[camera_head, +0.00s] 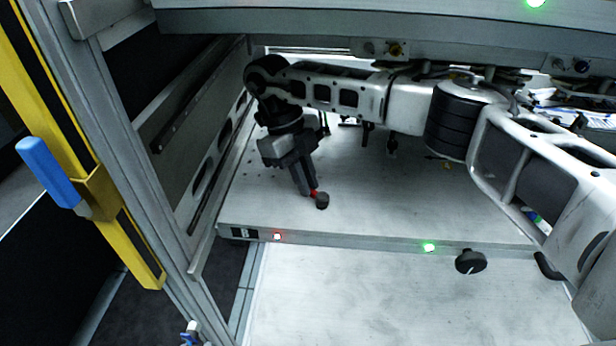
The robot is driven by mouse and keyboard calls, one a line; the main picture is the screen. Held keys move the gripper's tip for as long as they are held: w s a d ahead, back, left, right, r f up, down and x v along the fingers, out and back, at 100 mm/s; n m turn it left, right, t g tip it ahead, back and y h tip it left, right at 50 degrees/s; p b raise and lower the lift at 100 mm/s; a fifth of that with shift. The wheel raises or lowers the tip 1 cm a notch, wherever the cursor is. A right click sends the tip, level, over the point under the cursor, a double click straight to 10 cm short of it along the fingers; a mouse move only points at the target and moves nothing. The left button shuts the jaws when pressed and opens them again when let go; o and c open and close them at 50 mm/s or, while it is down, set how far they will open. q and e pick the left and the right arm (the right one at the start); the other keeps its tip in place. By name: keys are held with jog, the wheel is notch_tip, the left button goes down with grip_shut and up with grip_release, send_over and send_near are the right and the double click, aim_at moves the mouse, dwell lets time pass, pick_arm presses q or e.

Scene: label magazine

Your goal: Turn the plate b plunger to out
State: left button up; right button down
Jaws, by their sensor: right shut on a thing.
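The plunger (322,201) shows as a dark round knob with a bit of red beside it, at the left part of a pale metal plate (400,215). My right gripper (312,192) reaches down from my arm above the plate, its fingers shut on the plunger at the red part. The fingers hide most of the plunger, so I cannot tell its turn position. No letter that marks plate b is readable. My left gripper is not in view.
The plate's front edge carries a red light (277,236), a green light (428,247) and a black knob (470,262). A grey frame post (130,150) and a yellow rail with a blue handle (47,172) stand at left. A beam (300,27) crosses above my arm.

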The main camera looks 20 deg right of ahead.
jog(key=shift+s+a+n, duration=0.1)
jog(key=shift+n, duration=0.2)
jog(key=c, duration=1.5)
grip_release()
